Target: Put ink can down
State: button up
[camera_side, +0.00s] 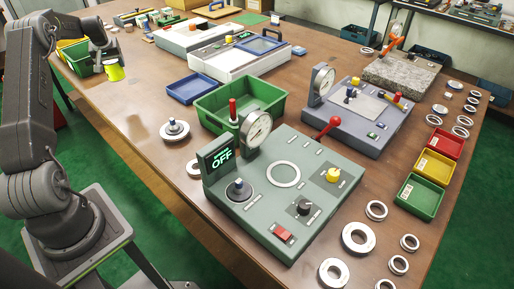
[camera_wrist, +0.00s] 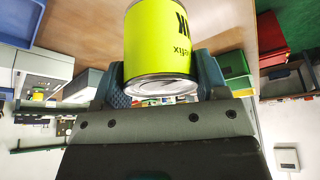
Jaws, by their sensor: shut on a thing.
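The ink can (camera_side: 114,72) is yellow and small in the side view, at the upper left near the table's far left edge. In the wrist view the ink can (camera_wrist: 160,42) is large, bright yellow-green with dark lettering, and shows a silver rim and end. My gripper (camera_side: 111,61) is shut on the can, with one finger on each side of it. The can hangs beside a green bin; I cannot tell how far it is above the table.
The green bin (camera_side: 83,66) stands just left of the can. Cream-coloured devices (camera_side: 190,38) and a blue tray (camera_side: 192,89) stand to the right. A green test station (camera_side: 280,190) and several metal rings fill the near table. Bare wood (camera_side: 130,95) lies below the can.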

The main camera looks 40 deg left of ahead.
notch_tip(320, 180, up, 16)
jog(key=w+d+m+t+h, duration=0.1)
jog(key=w+d+m, duration=0.4)
jog(key=w+d, duration=1.15)
jog(key=w+d+r+m+t+h, duration=0.1)
jog(key=w+d+m, duration=0.15)
jog(key=d, duration=1.05)
jog(key=w+d+m+h, duration=0.1)
jog(key=w+d+m, duration=0.15)
jog(key=d, duration=1.15)
jog(key=s+d+f+m+h, duration=0.1)
jog(key=s+d+m, duration=0.4)
jog(key=d, duration=1)
jog(key=s+d+m+h, duration=0.2)
jog(key=s+d, duration=0.4)
jog(key=d, duration=0.8)
jog(key=shift+m, duration=0.3)
jog(key=shift+s+d+f, duration=0.1)
jog(key=shift+d+f, duration=0.05)
jog(key=shift+f, duration=3.4)
jog(key=shift+s+d+f, duration=0.1)
jog(key=shift+f, duration=3.45)
jog(key=shift+s+d+f, duration=0.1)
jog(key=shift+d+f, duration=0.05)
jog(key=shift+f, duration=3.4)
jog(key=shift+f, duration=0.15)
